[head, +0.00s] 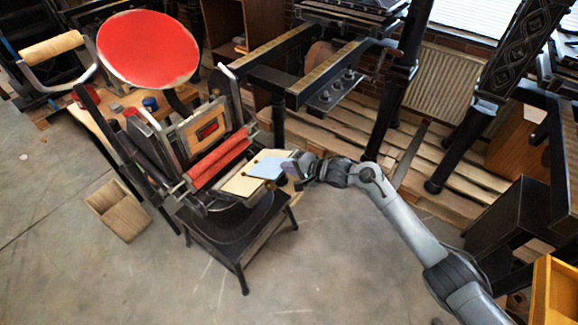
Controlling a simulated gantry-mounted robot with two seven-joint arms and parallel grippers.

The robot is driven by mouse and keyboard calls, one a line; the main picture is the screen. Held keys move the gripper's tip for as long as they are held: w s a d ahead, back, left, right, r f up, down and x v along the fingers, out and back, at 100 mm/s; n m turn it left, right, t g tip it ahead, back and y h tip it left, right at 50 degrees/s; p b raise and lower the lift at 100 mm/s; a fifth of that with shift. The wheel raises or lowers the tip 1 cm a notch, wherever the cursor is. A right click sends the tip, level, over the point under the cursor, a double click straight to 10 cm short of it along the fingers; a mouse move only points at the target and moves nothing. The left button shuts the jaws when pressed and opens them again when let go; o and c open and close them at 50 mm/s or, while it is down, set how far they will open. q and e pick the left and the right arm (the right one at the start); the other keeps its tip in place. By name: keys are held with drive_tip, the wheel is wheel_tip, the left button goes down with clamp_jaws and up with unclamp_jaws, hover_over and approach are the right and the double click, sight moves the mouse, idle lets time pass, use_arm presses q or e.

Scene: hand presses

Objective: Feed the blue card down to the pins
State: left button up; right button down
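The light blue card (266,167) lies over the pale wooden feed board (238,186) at the front right of the press. My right gripper (289,167) is at the card's right edge and appears shut on it. I cannot tell whether the card touches the board or is just above it. The pins are too small to make out clearly; a dark dot shows on the board near the card. The press has red rollers (218,157) behind the board and a round red ink disc (148,48) above. My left gripper is not in view.
A wooden frame with a red block (207,130) stands behind the rollers. A small wooden box (119,208) is on the floor to the left. A larger black press (330,93) stands behind on pallets. The floor in front is clear.

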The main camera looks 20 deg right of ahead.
drive_tip(key=shift+a, duration=0.1)
drive_tip(key=c, duration=1.3)
unclamp_jaws()
drive_tip(key=shift+s, duration=0.1)
drive_tip(key=p+v, duration=0.4)
drive_tip(key=p, duration=0.3)
drive_tip(key=shift+s+r, duration=0.1)
drive_tip(key=shift+r, duration=0.05)
idle(0.4)
